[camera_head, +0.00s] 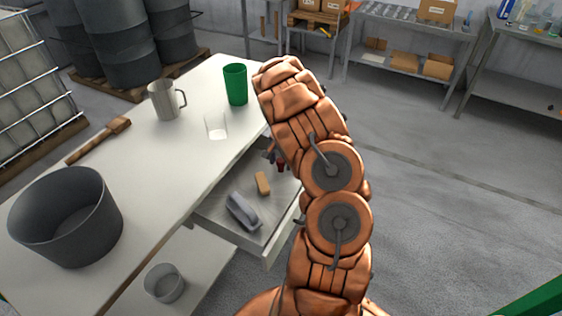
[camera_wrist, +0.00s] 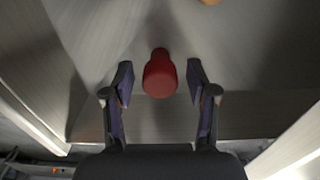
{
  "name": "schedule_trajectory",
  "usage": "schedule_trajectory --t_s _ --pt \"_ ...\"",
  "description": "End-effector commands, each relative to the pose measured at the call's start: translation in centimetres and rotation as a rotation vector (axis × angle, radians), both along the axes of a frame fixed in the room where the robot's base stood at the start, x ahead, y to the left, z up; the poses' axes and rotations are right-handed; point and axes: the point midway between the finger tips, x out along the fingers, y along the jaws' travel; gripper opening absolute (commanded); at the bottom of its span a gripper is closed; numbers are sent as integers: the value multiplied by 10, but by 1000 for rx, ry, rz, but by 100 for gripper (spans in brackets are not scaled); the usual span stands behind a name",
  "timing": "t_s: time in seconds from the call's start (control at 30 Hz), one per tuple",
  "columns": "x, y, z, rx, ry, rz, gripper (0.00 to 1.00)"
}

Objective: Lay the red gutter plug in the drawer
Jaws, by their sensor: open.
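The red gutter plug (camera_wrist: 160,76) is in the wrist view, over the drawer floor and between my two fingers, with a gap on each side. In the head view a bit of the red plug (camera_head: 281,168) shows beside my arm, over the inner right part of the drawer. The drawer (camera_head: 264,236) is pulled out from under the white table. My gripper (camera_wrist: 160,82) is open around the plug without gripping it. In the head view my arm hides most of my gripper. It appears to be resting on the drawer floor, though the contact is not clear.
A grey object (camera_head: 242,211) and a tan block (camera_head: 263,184) lie in the drawer. On the white table (camera_head: 160,190) stand a green cup (camera_head: 235,85), a clear glass (camera_head: 216,127), a metal mug (camera_head: 164,100), a brush (camera_head: 98,140) and a large grey tub (camera_head: 66,217).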

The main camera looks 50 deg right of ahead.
Motion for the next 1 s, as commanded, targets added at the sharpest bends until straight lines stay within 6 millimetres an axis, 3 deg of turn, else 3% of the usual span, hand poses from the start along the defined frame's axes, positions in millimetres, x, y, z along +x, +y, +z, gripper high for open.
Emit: schedule_trajectory --t_s 0.27,0.7,1.0 --pt "0 0 25 0 -1 0 58" --pt "1 0 102 -3 -4 0 58" --pt "0 0 123 0 0 0 58"
